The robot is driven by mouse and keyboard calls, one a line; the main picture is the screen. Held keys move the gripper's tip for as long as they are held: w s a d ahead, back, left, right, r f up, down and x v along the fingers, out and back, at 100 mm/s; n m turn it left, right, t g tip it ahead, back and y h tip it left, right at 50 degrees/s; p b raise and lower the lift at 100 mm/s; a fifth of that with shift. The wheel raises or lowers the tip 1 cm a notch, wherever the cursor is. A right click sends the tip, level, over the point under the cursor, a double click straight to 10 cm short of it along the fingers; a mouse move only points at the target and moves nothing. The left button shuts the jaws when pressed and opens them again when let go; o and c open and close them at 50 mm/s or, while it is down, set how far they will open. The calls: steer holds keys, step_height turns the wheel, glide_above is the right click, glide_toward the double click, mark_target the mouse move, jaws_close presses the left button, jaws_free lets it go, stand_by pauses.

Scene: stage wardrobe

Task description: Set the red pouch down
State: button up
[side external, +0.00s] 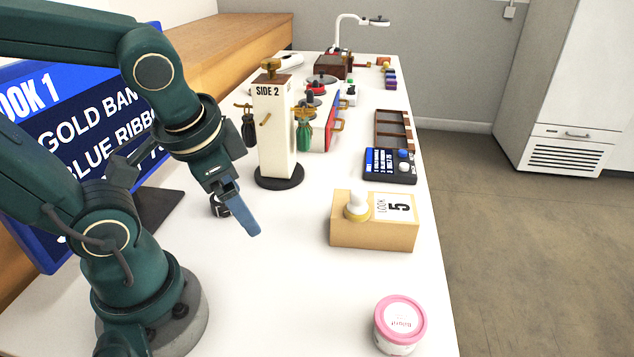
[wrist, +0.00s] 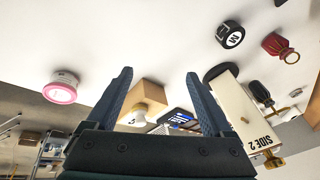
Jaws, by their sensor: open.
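The red pouch (wrist: 280,47) shows in the wrist view at the upper right, on the white table, with a gold ring at its neck. It is beyond my right finger and apart from my gripper. In the side view I cannot make it out; my arm seems to cover that spot. My gripper (wrist: 159,75) is open, with nothing between its two blue fingers. In the side view my gripper (side external: 248,226) is above the table, in front of the white stand.
The white "SIDE 2" stand (side external: 274,140) has a green pouch (side external: 304,132) and a dark pouch (side external: 249,128) on its hooks. A black "M" disc (wrist: 230,34) lies near the red pouch. A tan box (side external: 372,235) and pink-lidded tub (side external: 400,322) stand to the right.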

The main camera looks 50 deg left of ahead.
steer(key=shift+w+d+r+n+t+h, duration=0.1)
steer(key=shift+d+r+n+t+h, duration=0.25)
steer(key=shift+d+r+t+h, duration=0.45)
steer(key=shift+w+d+r+n+t+h, duration=0.15)
steer(key=shift+d+r+n, duration=0.25)
steer(key=shift+d, duration=0.75)
